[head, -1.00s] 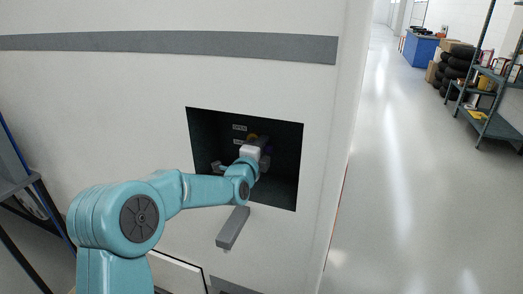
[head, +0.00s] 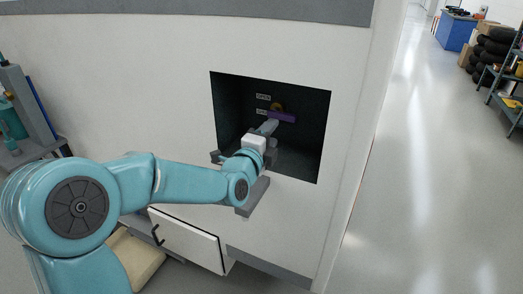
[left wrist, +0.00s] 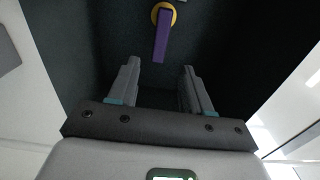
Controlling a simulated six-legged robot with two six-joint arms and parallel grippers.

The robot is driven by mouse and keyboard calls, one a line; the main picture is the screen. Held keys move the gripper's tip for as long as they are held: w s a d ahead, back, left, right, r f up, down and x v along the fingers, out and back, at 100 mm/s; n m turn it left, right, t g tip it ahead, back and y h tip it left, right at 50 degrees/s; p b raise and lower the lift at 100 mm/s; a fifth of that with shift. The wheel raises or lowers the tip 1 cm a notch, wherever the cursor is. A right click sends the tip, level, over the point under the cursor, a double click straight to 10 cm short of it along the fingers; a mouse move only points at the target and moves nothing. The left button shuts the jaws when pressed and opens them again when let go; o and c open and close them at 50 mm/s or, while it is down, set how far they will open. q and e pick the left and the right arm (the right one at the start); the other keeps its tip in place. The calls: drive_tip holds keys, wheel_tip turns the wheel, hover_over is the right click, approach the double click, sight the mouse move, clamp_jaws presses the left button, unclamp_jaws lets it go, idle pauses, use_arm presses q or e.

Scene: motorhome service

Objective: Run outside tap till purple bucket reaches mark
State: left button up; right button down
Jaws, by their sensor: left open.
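A purple lever (head: 283,118) on a yellow round mount (head: 277,107) sits inside a dark square recess (head: 230,90) in the white wall. In the left wrist view the lever (left wrist: 161,37) points down from its yellow ring (left wrist: 163,10), beyond my fingertips and between their lines. My left gripper (left wrist: 158,75) is open and empty, the fingers on either side of a clear gap. In the head view the left gripper (head: 268,128) reaches into the recess just below the lever; whether it touches is unclear. No bucket shows. My right gripper is not in view.
Small pale labels (head: 263,97) are beside the lever. A white hatch panel (head: 188,240) stands lower left. Shelves (head: 507,85) and tyres (head: 492,45) are far right; the floor (head: 430,190) between is clear.

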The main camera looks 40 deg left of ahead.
use_arm(q)
drive_tip(key=v, duration=0.5)
drive_tip(key=shift+s+b, duration=0.25)
drive_tip(key=shift+b, duration=0.05)
